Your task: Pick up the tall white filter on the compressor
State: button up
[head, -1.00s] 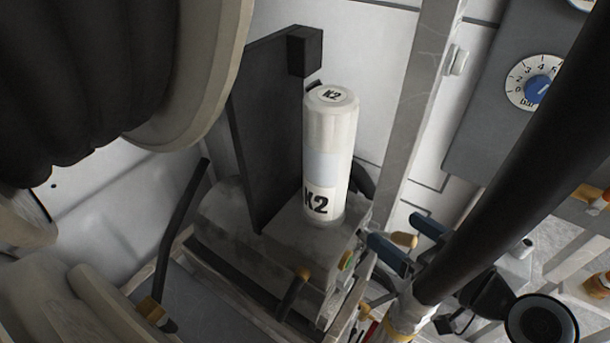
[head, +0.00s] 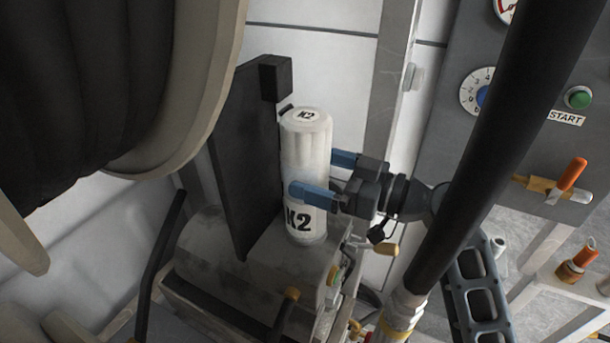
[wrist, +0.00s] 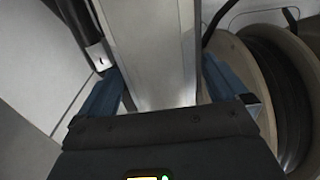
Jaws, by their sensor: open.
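The tall white filter (head: 307,150), a cylinder with black lettering on its top and side, stands upright on the grey compressor (head: 220,250) in the head view. My gripper (head: 312,173) reaches in from the right with its blue fingers open. The near finger crosses in front of the filter at mid-height, and the far finger shows just behind its right edge. The filter appears to stand between them; I cannot tell whether either finger touches it. In the wrist view my gripper (wrist: 165,88) has a pale upright surface between its fingers, not clearly identifiable.
A dark upright plate (head: 245,160) stands close left of the filter. A large hose reel (head: 195,100) fills the upper left. A thick black hose (head: 490,150) slants down the right, in front of my arm. A grey control panel (head: 440,130) is behind.

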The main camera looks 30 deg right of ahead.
jog(key=shift+x, duration=1.3)
jog(key=shift+c, duration=0.4)
jog(key=c, duration=1.1)
